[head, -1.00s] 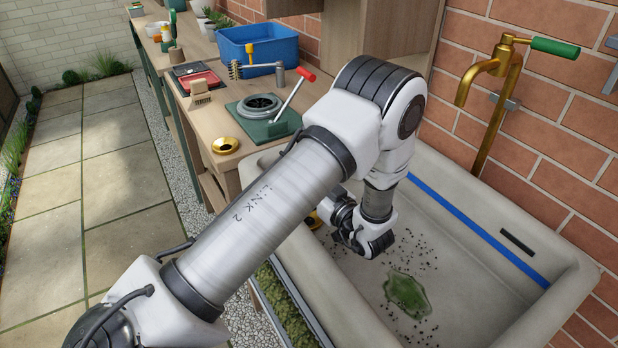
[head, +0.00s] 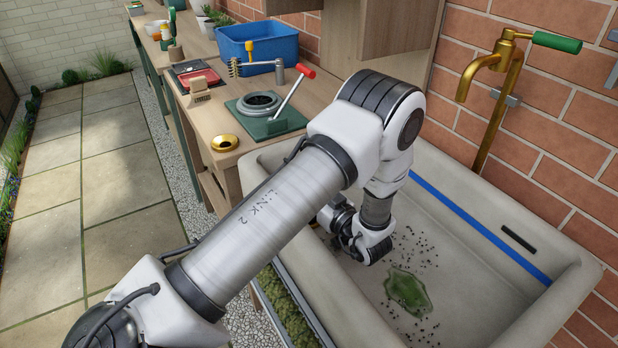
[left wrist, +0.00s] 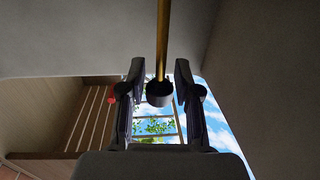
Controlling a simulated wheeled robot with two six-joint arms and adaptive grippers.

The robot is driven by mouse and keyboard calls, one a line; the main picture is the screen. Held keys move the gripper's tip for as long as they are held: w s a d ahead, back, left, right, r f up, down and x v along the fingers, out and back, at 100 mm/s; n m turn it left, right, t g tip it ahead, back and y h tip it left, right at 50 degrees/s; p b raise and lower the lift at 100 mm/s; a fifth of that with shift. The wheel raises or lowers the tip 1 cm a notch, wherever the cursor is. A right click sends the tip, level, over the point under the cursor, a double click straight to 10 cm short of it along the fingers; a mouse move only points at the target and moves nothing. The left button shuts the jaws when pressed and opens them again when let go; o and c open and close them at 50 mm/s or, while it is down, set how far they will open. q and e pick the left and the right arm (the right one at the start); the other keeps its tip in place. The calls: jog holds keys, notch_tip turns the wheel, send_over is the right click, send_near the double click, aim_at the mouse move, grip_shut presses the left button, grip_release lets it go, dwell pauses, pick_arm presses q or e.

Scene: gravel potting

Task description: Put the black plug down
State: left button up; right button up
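My left gripper (head: 364,252) is low inside the sink (head: 440,190), near its left side; my arm covers part of it. In the left wrist view my left gripper (left wrist: 160,85) has its two dark fingers apart. A short black cylinder, apparently the black plug (left wrist: 160,94), is between them, with a narrow gap showing on each side. A brass rod (left wrist: 163,40) meets the cylinder and runs to the top of that view. I cannot make out the plug in the head view. My right gripper is not in view.
A green wet patch (head: 408,292) and scattered dark gravel lie on the sink floor. A brass tap (head: 490,90) stands at the back right. The bench holds a brass ring (head: 225,142), a green stand with a red-handled lever (head: 270,122) and a blue tub (head: 258,46).

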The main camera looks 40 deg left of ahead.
pick_arm(q)
jog(key=shift+r, duration=0.15)
jog(key=shift+r+p, duration=0.5)
jog(key=shift+r, duration=0.05)
jog(key=s+d+p, duration=0.2)
jog(key=d+p, duration=0.4)
jog(key=d, duration=0.5)
jog(key=shift+s+d+p, duration=0.15)
jog(key=shift+d+p, duration=0.15)
jog(key=shift+d, duration=0.1)
